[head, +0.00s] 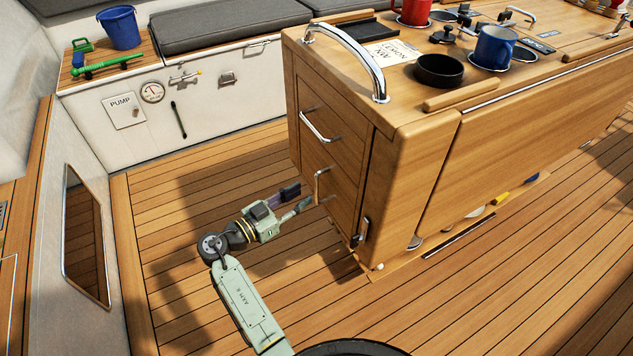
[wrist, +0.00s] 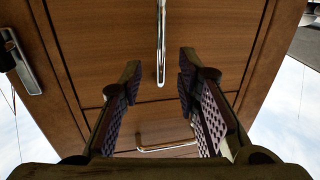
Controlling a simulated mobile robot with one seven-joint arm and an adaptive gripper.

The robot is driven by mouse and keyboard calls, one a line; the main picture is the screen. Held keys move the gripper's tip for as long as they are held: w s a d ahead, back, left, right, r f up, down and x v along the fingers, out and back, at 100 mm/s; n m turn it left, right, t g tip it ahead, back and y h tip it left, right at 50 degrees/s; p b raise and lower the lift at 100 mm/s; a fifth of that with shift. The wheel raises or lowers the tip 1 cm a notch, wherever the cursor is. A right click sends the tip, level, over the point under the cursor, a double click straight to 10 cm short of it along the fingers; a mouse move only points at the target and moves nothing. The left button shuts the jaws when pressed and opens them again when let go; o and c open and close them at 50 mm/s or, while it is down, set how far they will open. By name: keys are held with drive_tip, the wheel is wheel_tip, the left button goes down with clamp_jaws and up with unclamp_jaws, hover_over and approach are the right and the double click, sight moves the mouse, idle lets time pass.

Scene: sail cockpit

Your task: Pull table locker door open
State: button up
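The wooden table's end face holds a locker door (head: 328,178) that looks shut. A short vertical chrome handle (head: 318,184) is on it, seen in the wrist view as an upright bar (wrist: 161,45). My gripper (head: 297,197) is low in front of this face, just left of the handle in the head view. In the wrist view my gripper (wrist: 159,65) is open and empty, and the bar's end shows between its two fingers. No finger is seen touching the bar; the depth between them is hard to tell.
A longer chrome handle (head: 316,127) sits higher on the same face. A black and chrome latch (head: 361,232) is on its lower right edge. A chrome grab rail (head: 350,60) rises from the tabletop. The floor (head: 190,195) left of the table is clear.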

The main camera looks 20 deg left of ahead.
sight(317, 201)
drive_tip(key=p+x, duration=0.1)
drive_tip(key=x, duration=0.5)
drive_tip(key=shift+w+d+p, duration=0.1)
drive_tip(key=shift+w+p, duration=0.2)
drive_tip(key=shift+p, duration=0.05)
clamp_jaws()
idle(0.5)
